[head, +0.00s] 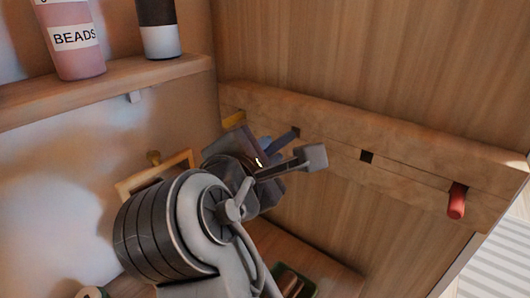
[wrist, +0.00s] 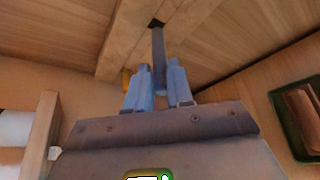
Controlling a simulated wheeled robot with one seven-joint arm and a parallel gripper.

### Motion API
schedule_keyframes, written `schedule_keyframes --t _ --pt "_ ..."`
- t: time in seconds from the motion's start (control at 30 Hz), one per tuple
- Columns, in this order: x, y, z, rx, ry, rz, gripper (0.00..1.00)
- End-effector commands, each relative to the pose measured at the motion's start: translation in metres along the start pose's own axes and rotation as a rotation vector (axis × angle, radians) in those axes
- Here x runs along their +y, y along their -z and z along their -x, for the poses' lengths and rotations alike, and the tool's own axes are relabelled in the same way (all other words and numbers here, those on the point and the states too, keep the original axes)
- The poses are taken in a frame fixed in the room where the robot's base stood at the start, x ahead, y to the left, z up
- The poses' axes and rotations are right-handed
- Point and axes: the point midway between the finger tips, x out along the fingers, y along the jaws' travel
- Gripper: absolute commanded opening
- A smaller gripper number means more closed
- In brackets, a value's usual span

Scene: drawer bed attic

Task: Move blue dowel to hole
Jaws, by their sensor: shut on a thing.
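The blue dowel (wrist: 158,48) is a slim blue-grey bar, held lengthwise between the two blue fingers of my gripper (wrist: 160,74). Its far end meets a dark square hole (wrist: 157,22) in the wooden rail; I cannot tell whether the tip is inside or just in front. In the head view the dowel (head: 284,138) reaches from my gripper (head: 266,146) to the rail (head: 330,128), and my wrist hides much of the fingers. Another square hole (head: 367,156) in the rail is empty.
A red dowel (head: 457,201) sticks out of the rail at right, and a yellow piece (head: 234,118) is at its left end. A shelf (head: 110,88) holds a beads bottle (head: 72,40) and a dark bottle (head: 158,30). A green tray (wrist: 285,118) lies below.

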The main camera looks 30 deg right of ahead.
Motion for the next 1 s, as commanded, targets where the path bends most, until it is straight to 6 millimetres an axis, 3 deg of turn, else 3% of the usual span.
schedule_keyframes --t 1.0 --pt "0.000 -0.010 -0.021 0.000 0.000 0.000 0.00"
